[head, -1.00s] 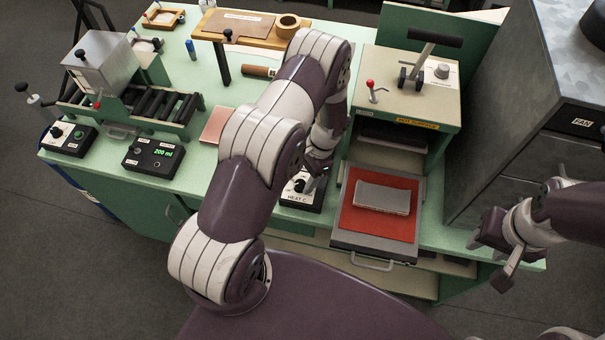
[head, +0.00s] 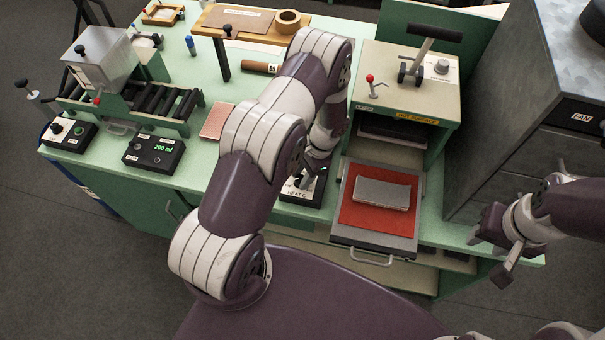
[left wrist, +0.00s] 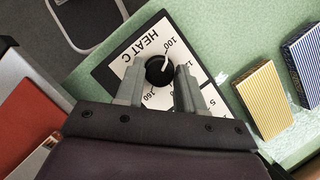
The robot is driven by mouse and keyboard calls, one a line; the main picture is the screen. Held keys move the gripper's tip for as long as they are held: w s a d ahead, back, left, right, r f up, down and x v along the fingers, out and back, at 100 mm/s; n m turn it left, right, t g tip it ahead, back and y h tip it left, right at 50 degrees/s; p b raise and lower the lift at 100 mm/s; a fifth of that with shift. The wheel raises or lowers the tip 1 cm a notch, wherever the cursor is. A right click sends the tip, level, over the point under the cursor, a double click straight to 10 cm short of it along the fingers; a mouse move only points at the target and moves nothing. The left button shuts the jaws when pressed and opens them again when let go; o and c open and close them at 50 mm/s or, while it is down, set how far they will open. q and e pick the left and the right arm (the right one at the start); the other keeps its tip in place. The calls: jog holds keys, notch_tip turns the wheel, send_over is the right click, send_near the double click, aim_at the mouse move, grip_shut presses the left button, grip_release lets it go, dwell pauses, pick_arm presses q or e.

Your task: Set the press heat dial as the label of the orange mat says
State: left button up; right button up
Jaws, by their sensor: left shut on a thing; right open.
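The heat dial is a black knob (left wrist: 159,70) on a white plate marked HEAT C, on a black box (head: 303,190) beside the press. Its white pointer is near the 100 mark in the left wrist view; 160 also reads, other marks are partly hidden. My left gripper (left wrist: 159,90) is shut on the knob, a finger on each side; the arm hides much of it in the head view. A red-orange mat (head: 352,212) lies on the pulled-out press tray under a grey slab. I cannot read any label on it. My right gripper (head: 494,252) is open and empty at right.
The press (head: 402,90) has a red-knobbed lever and a HOT SURFACE strip. Striped yellow (left wrist: 262,98) and blue (left wrist: 306,62) blocks lie near the dial. A grey cabinet (head: 490,150) stands at right.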

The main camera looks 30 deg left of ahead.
pick_arm(q)
jog(key=m+t+b, duration=0.1)
jog(key=m, duration=0.1)
jog(key=m+y+b, duration=0.1)
jog(key=m+b, duration=0.1)
jog(key=m, duration=0.1)
jog(key=shift+s+d+f+m+t+y, duration=0.1)
jog(key=shift+m+t+y, duration=0.2)
jog(key=shift+t, duration=0.1)
jog(key=m+t+b, duration=0.1)
jog(key=m+b, duration=0.2)
jog(key=shift+m, duration=0.4)
jog(key=shift+s+r+m+t+b, duration=0.1)
jog(key=shift+r+m+t+b, duration=0.1)
jog(key=shift+m+t+b, duration=0.55)
jog(key=shift+m, duration=0.25)
jog(key=o, duration=1)
jog(key=shift+s, duration=0.1)
